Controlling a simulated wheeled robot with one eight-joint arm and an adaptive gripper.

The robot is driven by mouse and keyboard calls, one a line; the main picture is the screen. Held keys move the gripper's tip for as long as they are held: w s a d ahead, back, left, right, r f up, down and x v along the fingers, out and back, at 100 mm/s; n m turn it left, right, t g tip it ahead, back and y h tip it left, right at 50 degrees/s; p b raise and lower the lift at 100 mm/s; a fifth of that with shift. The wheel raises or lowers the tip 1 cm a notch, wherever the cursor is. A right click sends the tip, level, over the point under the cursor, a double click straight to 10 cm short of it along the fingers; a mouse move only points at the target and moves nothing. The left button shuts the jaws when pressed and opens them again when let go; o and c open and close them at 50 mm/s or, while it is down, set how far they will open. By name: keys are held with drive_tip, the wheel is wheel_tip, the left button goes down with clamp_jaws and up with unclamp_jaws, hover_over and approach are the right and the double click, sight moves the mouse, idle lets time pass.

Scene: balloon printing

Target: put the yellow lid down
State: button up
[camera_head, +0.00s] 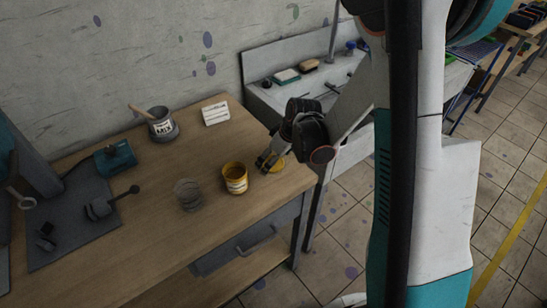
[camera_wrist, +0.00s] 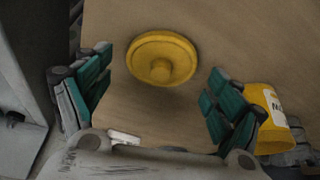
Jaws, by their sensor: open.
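The yellow lid (camera_wrist: 161,58) is a round disc with a raised knob in its middle. It lies knob up on the wooden table, and no finger appears to touch it. In the head view the lid (camera_head: 278,166) is partly hidden by my gripper (camera_head: 265,160), near the table's right end. In the wrist view my gripper (camera_wrist: 158,92) is open, with its green-padded fingers spread wide on either side of the lid. A yellow tub (camera_head: 234,178) with a white label stands to the left of the lid in the head view; it also shows in the wrist view (camera_wrist: 262,115).
A clear glass jar (camera_head: 188,195) stands left of the tub. A grey pot (camera_head: 161,124) with a stick and a white card (camera_head: 215,113) stand behind. A teal tool (camera_head: 115,157) lies on a dark mat (camera_head: 75,235). A sink (camera_head: 285,93) is beyond the table's right edge.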

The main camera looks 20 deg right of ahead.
drive_tip(key=s+r+m+p, duration=0.1)
drive_tip(key=s+r, duration=0.3)
drive_tip(key=r, duration=0.3)
drive_tip(key=s+r+m+t+h+p, duration=0.1)
drive_tip(key=s+r, duration=0.3)
drive_tip(key=r, duration=0.3)
drive_tip(key=s+r+m+p, duration=0.15)
drive_tip(key=s+r, duration=0.25)
drive_tip(key=r, duration=0.4)
drive_tip(key=s+r+m+t+h, duration=0.1)
drive_tip(key=s+r+m+t, duration=0.1)
drive_tip(key=s, duration=0.8)
wheel_tip(320, 180, up, 2)
drive_tip(key=shift+s+m+t, duration=0.3)
drive_tip(key=shift+s+m, duration=0.05)
drive_tip(key=shift+m, duration=0.2)
drive_tip(key=shift+a, duration=0.1)
wheel_tip(320, 180, down, 2)
drive_tip(key=shift+b, duration=0.95)
